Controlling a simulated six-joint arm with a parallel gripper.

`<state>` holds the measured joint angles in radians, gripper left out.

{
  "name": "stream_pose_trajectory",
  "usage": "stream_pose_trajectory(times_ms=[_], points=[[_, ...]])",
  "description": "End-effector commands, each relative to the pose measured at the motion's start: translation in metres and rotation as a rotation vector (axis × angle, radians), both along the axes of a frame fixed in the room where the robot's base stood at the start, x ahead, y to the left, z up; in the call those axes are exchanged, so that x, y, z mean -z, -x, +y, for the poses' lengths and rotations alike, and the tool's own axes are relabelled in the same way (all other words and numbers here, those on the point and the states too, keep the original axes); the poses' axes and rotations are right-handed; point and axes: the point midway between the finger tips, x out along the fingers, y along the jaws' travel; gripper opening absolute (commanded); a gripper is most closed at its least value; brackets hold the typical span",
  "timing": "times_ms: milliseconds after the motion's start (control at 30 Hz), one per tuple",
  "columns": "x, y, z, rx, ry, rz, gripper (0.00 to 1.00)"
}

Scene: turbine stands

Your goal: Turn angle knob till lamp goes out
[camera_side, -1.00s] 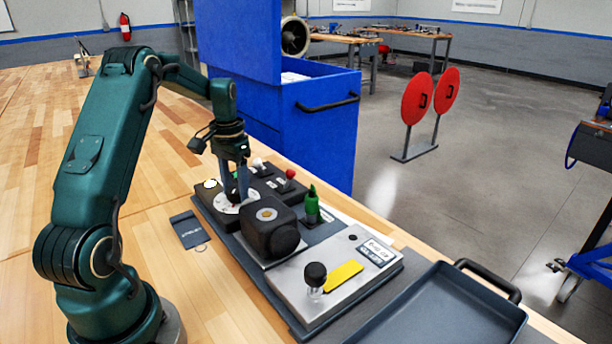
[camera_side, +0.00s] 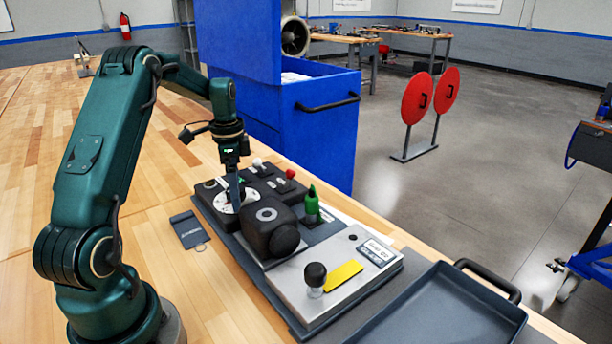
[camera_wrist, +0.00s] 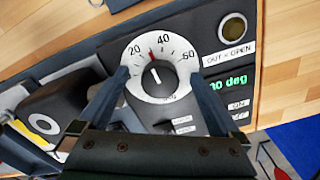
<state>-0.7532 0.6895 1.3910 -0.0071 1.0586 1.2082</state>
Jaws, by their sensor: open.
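The angle knob (camera_wrist: 157,78) is dark grey with a white pointer line, in the middle of a white dial (camera_wrist: 178,60) numbered 20, 40 and 60. A red mark sits on the dial between 20 and 40, and the pointer leans towards it. My gripper (camera_wrist: 160,78) is open, one finger on each side of the knob; contact is unclear. In the side view my gripper (camera_side: 236,198) is down over the dial (camera_side: 224,207). The round lamp (camera_wrist: 233,28), labelled "OUT = OPEN", looks dark; it is also dark in the side view (camera_side: 210,184).
A green readout (camera_wrist: 228,84) ends in "0 deg", its start partly hidden. A black block (camera_side: 270,232) with a round window, a green-topped part (camera_side: 311,203) and a red-topped switch (camera_side: 290,174) stand close by. An empty tray (camera_side: 440,310) lies at front right.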

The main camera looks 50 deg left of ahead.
Motion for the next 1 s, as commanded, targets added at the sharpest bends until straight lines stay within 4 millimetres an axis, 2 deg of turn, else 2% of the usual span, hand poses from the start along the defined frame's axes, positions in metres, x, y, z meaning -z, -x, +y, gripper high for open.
stream_pose_trajectory(times_ms=[300, 1000], points=[[-0.002, 0.000, 0.000, -0.001, -0.001, 0.000, 0.99], [-0.049, 0.000, 0.000, -0.002, 0.000, 0.000, 0.99]])
